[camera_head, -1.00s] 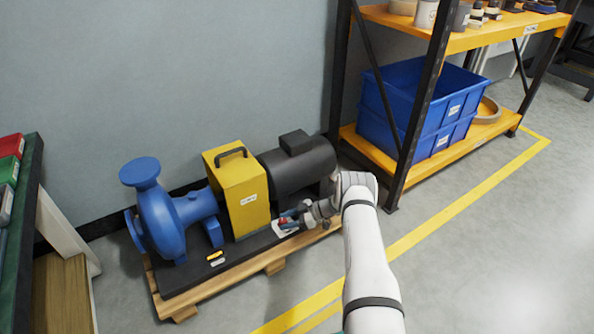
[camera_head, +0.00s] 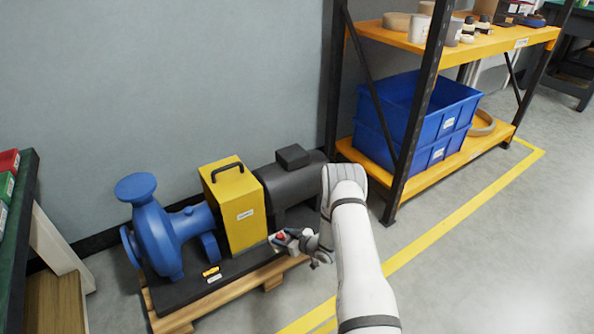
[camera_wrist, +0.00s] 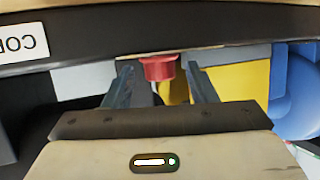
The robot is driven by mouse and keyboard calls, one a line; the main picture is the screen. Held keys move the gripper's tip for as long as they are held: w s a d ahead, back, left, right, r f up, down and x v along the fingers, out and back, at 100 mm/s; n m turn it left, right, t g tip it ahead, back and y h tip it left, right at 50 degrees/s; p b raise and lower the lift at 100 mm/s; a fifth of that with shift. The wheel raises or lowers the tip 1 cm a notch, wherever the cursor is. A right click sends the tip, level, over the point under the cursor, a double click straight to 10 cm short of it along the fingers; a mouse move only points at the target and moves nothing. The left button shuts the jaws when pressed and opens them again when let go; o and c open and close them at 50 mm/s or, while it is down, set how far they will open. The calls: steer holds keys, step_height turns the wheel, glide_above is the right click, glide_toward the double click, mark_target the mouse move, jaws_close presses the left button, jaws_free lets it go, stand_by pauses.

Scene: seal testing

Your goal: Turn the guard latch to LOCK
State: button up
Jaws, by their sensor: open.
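The guard latch shows as a red knob (camera_head: 281,237) on a pale plate low beside the yellow guard (camera_head: 242,215). My gripper (camera_head: 289,238) is at the latch, reaching in from the right, low over the pump base. In the wrist view the red knob (camera_wrist: 159,68) lies between the two open fingers of my gripper (camera_wrist: 160,82). I cannot tell the latch's turn position, and no LOCK mark is readable.
A blue pump (camera_head: 165,235) stands left of the guard and a dark motor (camera_head: 292,180) right of it. All sit on a black base over a wooden pallet (camera_head: 232,290). Two small tags lie on the base. A shelf with blue bins (camera_head: 425,120) stands right; the floor in front is clear.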

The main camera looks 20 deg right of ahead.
steer(key=m+t+h, duration=0.1)
steer(key=m+h, duration=0.2)
steer(key=shift+s+a+t, duration=0.2)
steer(key=shift+a+t, duration=0.15)
steer(key=shift+t, duration=0.05)
steer(key=shift+r+m+h, duration=0.1)
steer(key=shift+m+h, duration=0.3)
steer(key=shift+h, duration=0.1)
steer(key=w+r+p+v, duration=0.1)
steer(key=p+v, duration=0.3)
steer(key=v, duration=0.4)
step_height(320, 180, up, 30)
steer(key=w+d+g+h+p, duration=0.2)
steer(key=g+h+p, duration=0.1)
steer(key=p, duration=0.9)
steer(key=shift+d, duration=0.3)
steer(key=shift+w, duration=0.15)
